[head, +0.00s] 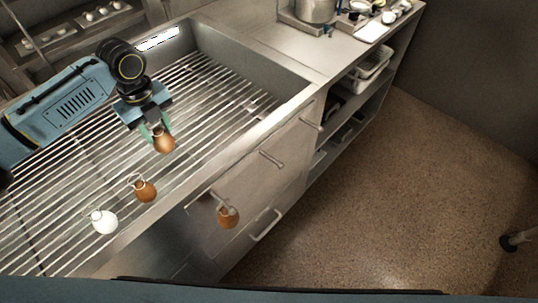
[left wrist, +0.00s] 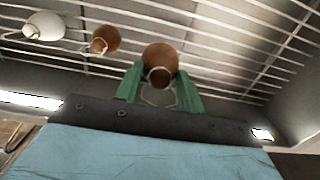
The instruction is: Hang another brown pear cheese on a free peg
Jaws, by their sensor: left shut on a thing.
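My left gripper (head: 158,130) has green fingers and is shut on a brown pear cheese (head: 164,143), held over the slatted rack. In the left wrist view this cheese (left wrist: 160,57) is between the fingers, with its cord loop near them. Another brown pear cheese (head: 146,191) with a loop is at the rack's near side, beside a white one (head: 104,222). A further brown pear cheese (head: 229,218) hangs at the counter's front, by a short bar. Two other short bars, pegs or handles, show bare: one (head: 271,160) in the middle and one (head: 311,126) farther right. My right gripper is out of view.
The slatted rack (head: 225,107) lies inside a metal basin with raised walls. A larger handle (head: 265,225) sticks out low on the front. Open shelves with a white tub (head: 372,72) are at the right.

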